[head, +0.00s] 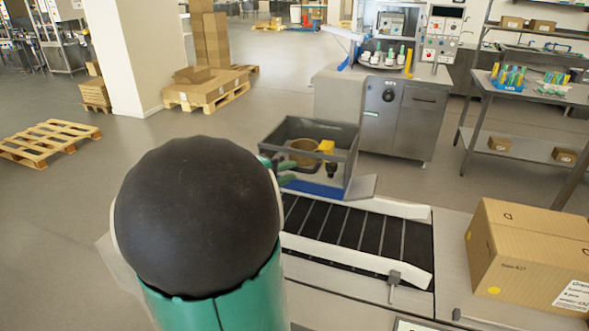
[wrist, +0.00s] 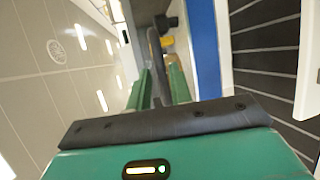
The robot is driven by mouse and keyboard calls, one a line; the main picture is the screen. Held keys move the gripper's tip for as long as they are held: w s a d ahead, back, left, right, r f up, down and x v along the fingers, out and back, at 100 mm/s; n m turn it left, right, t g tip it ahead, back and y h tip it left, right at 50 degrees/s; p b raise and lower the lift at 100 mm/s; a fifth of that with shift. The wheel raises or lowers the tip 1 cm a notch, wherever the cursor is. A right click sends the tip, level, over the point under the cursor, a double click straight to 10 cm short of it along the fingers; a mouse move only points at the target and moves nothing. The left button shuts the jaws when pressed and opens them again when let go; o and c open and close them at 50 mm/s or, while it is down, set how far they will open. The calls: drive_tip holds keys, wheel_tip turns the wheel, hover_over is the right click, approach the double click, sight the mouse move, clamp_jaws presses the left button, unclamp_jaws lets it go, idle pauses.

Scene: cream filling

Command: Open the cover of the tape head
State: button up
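The tape head (head: 336,180) is a dark grey open-topped housing at the end of the conveyor, in the middle of the head view. A tan tape roll (head: 303,152) and a yellow part (head: 326,147) show inside it. I cannot tell a separate cover from the housing walls. My gripper (head: 276,168) is at the housing's left edge, partly hidden by my dark round arm joint. In the wrist view, the green fingers (wrist: 158,88) stand apart, with a dark grey edge (wrist: 156,62) running between them. Firm contact is not visible.
The black conveyor (head: 355,228) with white side rails runs in front of the tape head. A cardboard box (head: 530,255) stands at the right. A grey cabinet machine (head: 405,115) stands behind. Open floor lies to the left, with a wooden pallet (head: 50,142).

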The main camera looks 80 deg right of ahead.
sight(294, 169)
drive_tip(key=shift+x, duration=1.8)
drive_tip(key=shift+w, duration=0.1)
drive_tip(key=shift+c, duration=0.2)
clamp_jaws()
drive_tip(key=shift+r, duration=0.1)
